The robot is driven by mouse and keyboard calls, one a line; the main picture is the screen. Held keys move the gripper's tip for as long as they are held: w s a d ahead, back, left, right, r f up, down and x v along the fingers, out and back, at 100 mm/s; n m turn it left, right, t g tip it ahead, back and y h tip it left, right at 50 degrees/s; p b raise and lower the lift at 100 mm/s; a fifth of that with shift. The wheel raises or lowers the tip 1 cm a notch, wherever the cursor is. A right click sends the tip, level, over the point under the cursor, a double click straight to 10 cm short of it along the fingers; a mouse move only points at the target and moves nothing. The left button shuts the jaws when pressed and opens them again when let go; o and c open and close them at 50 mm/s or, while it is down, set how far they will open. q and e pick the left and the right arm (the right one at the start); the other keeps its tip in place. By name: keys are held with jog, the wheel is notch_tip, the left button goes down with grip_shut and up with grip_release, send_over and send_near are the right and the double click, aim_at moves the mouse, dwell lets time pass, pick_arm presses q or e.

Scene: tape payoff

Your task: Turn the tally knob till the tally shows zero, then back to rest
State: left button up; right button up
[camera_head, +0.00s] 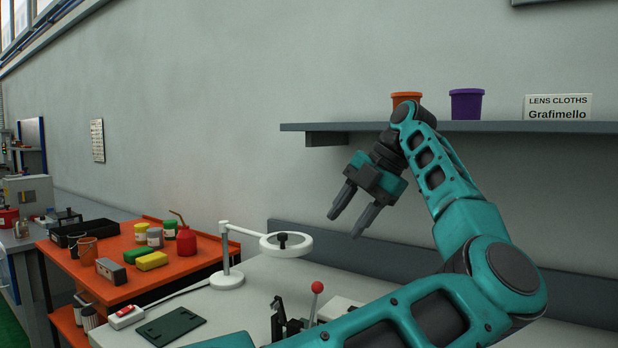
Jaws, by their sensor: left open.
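I cannot make out a tally or its knob in this view. My left gripper (345,225) is open and empty, pointing down and to the left, in front of the wall and below the shelf. Its arm reaches across the lower right of the picture and hides part of the bench. A red ball-topped lever (317,287) and a black fixture (279,318) stand on the pale bench (257,290), below the gripper in the picture. My right gripper is out of view.
A dark green mat (171,326) lies at the front. An orange cart (200,265) carries several jars. A shelf (480,127) holds orange (404,97) and purple (466,104) tubs.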

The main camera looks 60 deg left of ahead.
pick_arm(q)
jog(key=s+a+r+n+g, duration=0.1)
jog(key=s+r+n+g, duration=0.2)
jog(key=s+r, duration=0.4)
jog(key=shift+s+g, duration=0.4)
